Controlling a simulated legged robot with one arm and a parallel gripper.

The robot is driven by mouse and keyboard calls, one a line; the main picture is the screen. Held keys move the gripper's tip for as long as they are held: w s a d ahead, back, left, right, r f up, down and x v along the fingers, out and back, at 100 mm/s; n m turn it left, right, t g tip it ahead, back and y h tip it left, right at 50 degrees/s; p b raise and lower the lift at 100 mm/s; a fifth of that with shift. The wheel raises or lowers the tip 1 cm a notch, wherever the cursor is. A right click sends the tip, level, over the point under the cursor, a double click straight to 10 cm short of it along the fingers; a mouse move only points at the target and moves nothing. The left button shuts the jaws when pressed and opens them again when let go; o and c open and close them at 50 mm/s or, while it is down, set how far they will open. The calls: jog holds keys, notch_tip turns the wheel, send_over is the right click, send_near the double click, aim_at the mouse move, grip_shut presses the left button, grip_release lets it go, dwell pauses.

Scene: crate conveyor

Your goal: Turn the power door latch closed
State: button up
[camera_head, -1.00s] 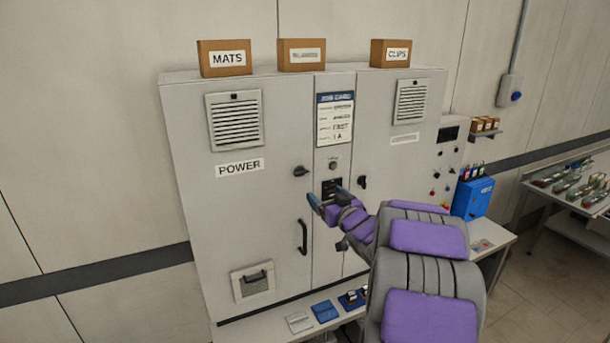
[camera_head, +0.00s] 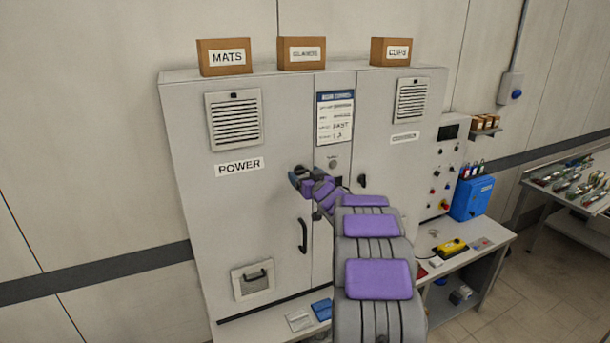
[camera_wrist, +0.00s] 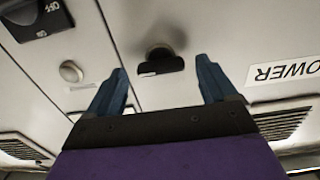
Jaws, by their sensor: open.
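The power door (camera_head: 265,205) is the left door of the grey cabinet and looks shut, with a POWER label (camera_head: 239,167). Its latch (camera_head: 301,169) is a small dark knob near the door's right edge, mostly covered by my gripper in the head view. In the wrist view the latch (camera_wrist: 160,64) is a black bar on a round base, lying roughly crosswise between my fingertips. My gripper (camera_head: 300,182) is open, with one blue finger on each side of the latch in that view. I cannot tell whether the fingers touch it.
A dark pull handle (camera_head: 302,236) is below the latch. The right door's latch (camera_head: 362,181) is to the right. A dark switch marked OFF (camera_wrist: 36,18) and a round button (camera_wrist: 70,71) are near my gripper. A bench (camera_head: 470,262) stands at the right.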

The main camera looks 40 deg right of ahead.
jog(key=shift+w, duration=0.3)
jog(key=c, duration=1.1)
